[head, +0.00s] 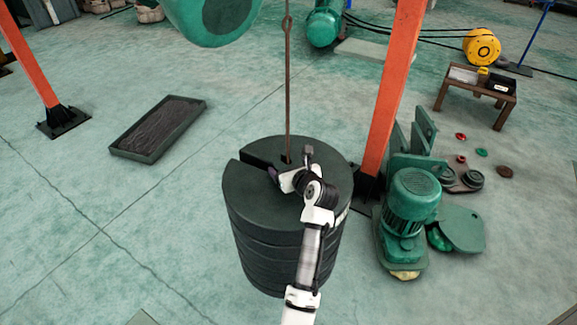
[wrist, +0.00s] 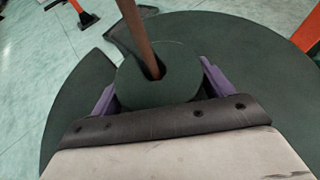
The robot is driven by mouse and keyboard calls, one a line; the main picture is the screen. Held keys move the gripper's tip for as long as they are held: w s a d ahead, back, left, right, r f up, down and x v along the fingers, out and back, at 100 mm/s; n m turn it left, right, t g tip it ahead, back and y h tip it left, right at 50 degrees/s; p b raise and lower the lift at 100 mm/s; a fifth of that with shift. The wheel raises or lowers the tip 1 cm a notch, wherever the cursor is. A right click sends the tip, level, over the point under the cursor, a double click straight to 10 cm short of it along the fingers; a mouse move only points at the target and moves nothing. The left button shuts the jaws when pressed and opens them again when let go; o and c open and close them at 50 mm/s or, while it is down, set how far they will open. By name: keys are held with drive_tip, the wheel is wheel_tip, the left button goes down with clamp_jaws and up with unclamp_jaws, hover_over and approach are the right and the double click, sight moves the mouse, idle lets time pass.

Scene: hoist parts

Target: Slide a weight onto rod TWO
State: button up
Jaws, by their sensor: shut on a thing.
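A thin brown rod (head: 288,90) hangs from above over a large stack of dark green slotted weights (head: 245,195). My gripper (head: 290,168) is just over the top of the stack, at the rod. In the wrist view its purple fingers (wrist: 160,84) are shut on a small dark green slotted weight (wrist: 150,98). The rod (wrist: 138,35) enters the slot of this small weight and looks to be inside it. The top large weight (wrist: 265,60) lies beneath. Whether the small weight touches it, I cannot tell. No rod label is readable.
An orange post (head: 392,90) stands right of the stack, with a green motor (head: 412,200) beside it. A green hoist body (head: 190,20) hangs upper left. A dark tray (head: 158,128) lies on the floor at left. Floor front left is clear.

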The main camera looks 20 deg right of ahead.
drive_tip(key=shift+r, duration=0.25)
drive_tip(key=o, duration=2)
drive_tip(key=shift+s+f, duration=0.1)
drive_tip(key=shift+f, duration=0.45)
drive_tip(key=shift+s+r, duration=0.1)
drive_tip(key=shift+r, duration=0.15)
drive_tip(key=shift+s+d+r+p, duration=0.15)
drive_tip(key=shift+s+d+p, duration=0.15)
drive_tip(key=shift+s+p, duration=0.2)
drive_tip(key=shift+s+d+r+p, duration=0.15)
drive_tip(key=shift+s+d+p, duration=0.6)
drive_tip(key=shift+s, duration=0.55)
drive_tip(key=shift+s+d+r+p, duration=0.15)
drive_tip(key=shift+s+d+p, duration=0.55)
drive_tip(key=shift+s, duration=0.65)
drive_tip(key=shift+s+d+r+p, duration=0.15)
drive_tip(key=shift+s+d+p, duration=0.35)
drive_tip(key=shift+s+p, duration=0.65)
drive_tip(key=shift+s+d, duration=0.15)
drive_tip(key=shift+s, duration=0.35)
